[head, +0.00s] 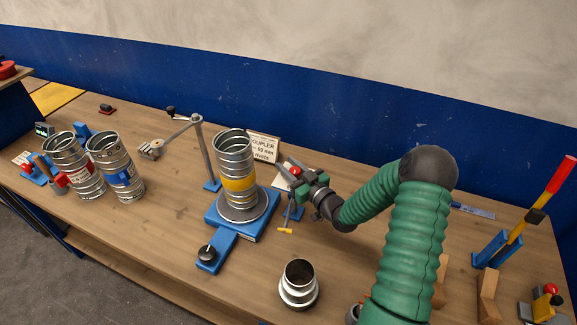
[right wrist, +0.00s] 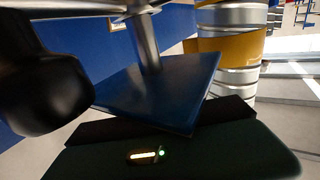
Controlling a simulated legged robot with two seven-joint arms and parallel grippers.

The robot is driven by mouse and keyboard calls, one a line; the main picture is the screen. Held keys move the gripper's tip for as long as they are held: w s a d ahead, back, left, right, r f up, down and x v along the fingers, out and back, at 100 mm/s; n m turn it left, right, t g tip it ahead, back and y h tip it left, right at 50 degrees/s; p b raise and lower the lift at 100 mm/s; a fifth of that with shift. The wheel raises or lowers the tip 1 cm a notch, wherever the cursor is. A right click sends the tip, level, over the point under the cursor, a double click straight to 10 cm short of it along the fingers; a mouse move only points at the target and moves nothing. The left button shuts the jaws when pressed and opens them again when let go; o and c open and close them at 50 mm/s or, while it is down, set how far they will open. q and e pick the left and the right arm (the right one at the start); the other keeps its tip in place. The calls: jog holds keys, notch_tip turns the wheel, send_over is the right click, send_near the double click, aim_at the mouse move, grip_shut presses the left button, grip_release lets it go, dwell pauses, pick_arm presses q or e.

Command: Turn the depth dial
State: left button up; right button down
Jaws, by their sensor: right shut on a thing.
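My left gripper is out of view.
A spiral duct with a yellow band (head: 238,183) stands on the blue turntable base (head: 212,216), close left of my right gripper. A metal coupler (head: 299,286) stands in front. Two ducts (head: 76,168) (head: 116,170) stand at left. A red-tipped lever (head: 557,178) is at right.

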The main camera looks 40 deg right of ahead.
jog(key=shift+d+m+h, duration=0.1)
jog(key=shift+m+h, duration=0.2)
jog(key=shift+h, duration=0.1)
jog(key=shift+d+m+h+b, duration=0.15)
jog(key=shift+m+h+b, duration=0.55)
jog(key=shift+h, duration=0.4)
jog(key=shift+d+r+m+g+h, duration=0.15)
jog(key=shift+m+g+h, duration=0.15)
jog(key=shift+h, duration=0.2)
jog(key=shift+d, duration=0.1)
jog(key=c, duration=1)
grip_release()
jog(key=shift+s, duration=0.1)
